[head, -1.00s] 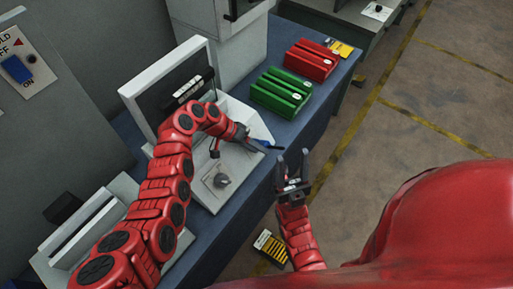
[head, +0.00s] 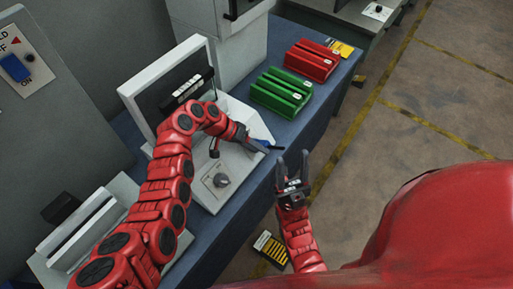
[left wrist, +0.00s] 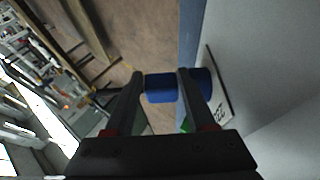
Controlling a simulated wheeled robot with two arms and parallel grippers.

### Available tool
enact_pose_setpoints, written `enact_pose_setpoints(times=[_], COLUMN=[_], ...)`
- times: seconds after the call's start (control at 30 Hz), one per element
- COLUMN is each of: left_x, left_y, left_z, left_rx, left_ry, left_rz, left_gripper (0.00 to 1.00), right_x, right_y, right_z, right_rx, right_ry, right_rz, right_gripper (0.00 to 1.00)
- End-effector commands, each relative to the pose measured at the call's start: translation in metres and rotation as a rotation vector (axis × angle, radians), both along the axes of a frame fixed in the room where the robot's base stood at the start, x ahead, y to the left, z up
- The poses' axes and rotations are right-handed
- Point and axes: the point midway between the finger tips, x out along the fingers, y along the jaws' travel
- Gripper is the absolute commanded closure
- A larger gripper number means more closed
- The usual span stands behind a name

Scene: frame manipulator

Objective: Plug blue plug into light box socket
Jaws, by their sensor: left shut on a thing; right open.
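My left gripper (head: 256,143) is shut on the blue plug (head: 264,143), beside the right side of the white light box (head: 258,125) on the bench. In the left wrist view, the blue plug (left wrist: 161,88) lies across between the fingers and extends past the right finger toward a light grey surface with a small lettered plate (left wrist: 219,98). I cannot tell whether the plug touches that surface. The socket itself is not clearly seen. My right gripper (head: 291,167) is open and empty, right of the bench edge.
The blue bench top (head: 290,125) carries a green block (head: 281,91) and a red block (head: 311,61) behind the light box. Open floor (head: 415,115) lies to the right.

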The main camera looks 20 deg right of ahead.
Motion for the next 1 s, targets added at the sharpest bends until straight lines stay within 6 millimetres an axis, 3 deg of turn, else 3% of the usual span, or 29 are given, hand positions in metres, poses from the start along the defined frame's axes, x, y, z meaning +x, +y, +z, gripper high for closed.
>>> enact_pose_setpoints(times=[1.0], left_x=[0.005], left_y=[0.004], left_z=[-0.005], left_rx=[0.001], left_ry=[-0.002], left_rz=[0.003], left_gripper=[1.00], right_x=[0.000], right_y=[0.000], right_z=[-0.014], right_rx=[0.000], right_ry=[0.000], right_rz=[0.000], right_gripper=[0.50])
